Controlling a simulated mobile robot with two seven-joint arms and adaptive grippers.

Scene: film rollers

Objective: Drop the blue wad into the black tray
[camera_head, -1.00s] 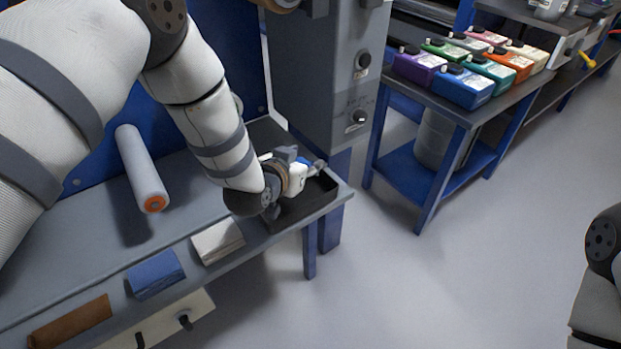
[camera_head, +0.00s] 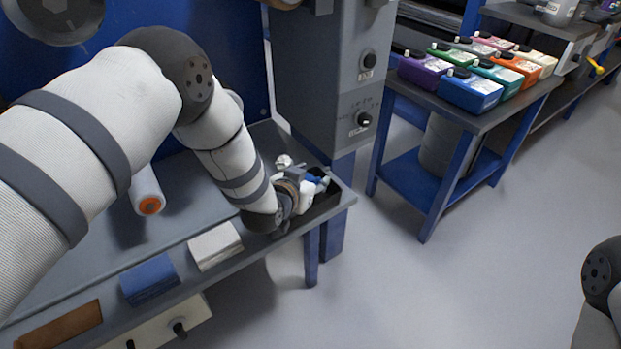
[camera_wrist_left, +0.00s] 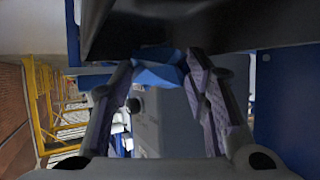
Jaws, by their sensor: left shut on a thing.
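The blue wad (camera_wrist_left: 160,72) is crumpled and angular, and it sits between the two fingertips of my left gripper (camera_wrist_left: 163,68) in the left wrist view. In the head view my left gripper (camera_head: 314,184) is over the black tray (camera_head: 328,202) at the bench's right end, with a bit of blue showing at its tip. The gripper is shut on the wad. My wrist hides much of the tray. A dark surface, probably the tray, fills the top of the left wrist view. My right gripper is out of view; only part of that arm shows at the right edge.
A white roller (camera_head: 147,190) lies on the bench. White (camera_head: 215,246), blue (camera_head: 149,279) and brown (camera_head: 58,326) pads line its front edge. A small pale object (camera_head: 283,161) is behind my wrist. Several coloured bottles (camera_head: 470,92) stand on another table.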

